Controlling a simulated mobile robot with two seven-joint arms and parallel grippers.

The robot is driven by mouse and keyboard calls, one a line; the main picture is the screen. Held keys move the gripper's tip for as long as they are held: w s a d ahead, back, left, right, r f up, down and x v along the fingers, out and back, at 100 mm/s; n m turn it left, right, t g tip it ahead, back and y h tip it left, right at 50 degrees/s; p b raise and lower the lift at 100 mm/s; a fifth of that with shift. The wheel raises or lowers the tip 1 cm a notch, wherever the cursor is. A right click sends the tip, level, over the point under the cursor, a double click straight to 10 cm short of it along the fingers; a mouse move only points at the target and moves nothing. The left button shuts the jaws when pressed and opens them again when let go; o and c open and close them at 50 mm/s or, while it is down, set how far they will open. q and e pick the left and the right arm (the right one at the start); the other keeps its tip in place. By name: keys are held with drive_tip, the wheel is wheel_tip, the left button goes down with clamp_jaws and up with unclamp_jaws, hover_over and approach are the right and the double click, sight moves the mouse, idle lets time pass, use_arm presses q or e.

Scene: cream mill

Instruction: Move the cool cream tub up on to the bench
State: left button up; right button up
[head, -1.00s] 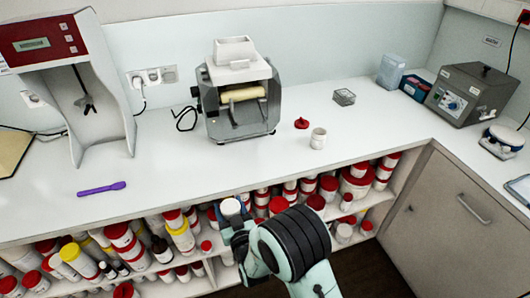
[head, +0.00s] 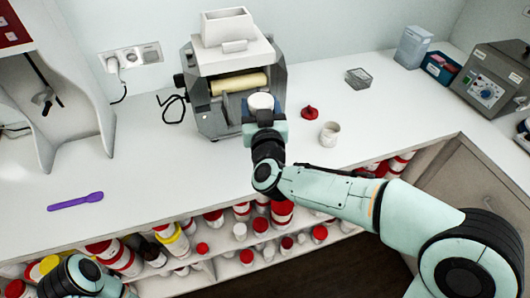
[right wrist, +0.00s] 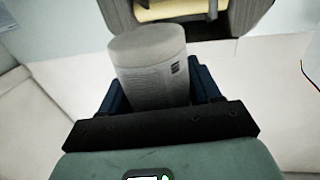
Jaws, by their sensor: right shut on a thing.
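My right gripper (head: 263,112) is shut on a pale tub (head: 261,102), which stands upright between the blue fingers in front of the mill. In the right wrist view the tub (right wrist: 150,68) is a plain grey-white cylinder with a small dark mark, and the gripper (right wrist: 155,92) grips its sides. The tub is over the white bench (head: 160,170); I cannot tell whether its base touches the top. The gripper hides its lower part. My left gripper is out of view; only part of that arm shows at bottom left.
The grey mill (head: 225,75) stands close behind the held tub. An open white jar (head: 330,134) and a red lid (head: 309,112) are to its right. A purple spatula (head: 75,201) lies at left. Shelves of red-lidded tubs (head: 281,212) are below. The bench's left middle is clear.

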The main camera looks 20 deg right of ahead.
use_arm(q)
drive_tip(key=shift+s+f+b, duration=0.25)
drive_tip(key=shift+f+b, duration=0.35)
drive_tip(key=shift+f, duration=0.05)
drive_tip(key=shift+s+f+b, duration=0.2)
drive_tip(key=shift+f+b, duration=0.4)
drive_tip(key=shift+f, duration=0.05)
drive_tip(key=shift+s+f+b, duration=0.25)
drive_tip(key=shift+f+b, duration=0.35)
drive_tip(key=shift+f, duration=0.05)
use_arm(e)
drive_tip(key=shift+s+f, duration=0.1)
drive_tip(key=shift+f, duration=9.65)
drive_tip(key=shift+f, duration=0.2)
drive_tip(key=o, duration=1.1)
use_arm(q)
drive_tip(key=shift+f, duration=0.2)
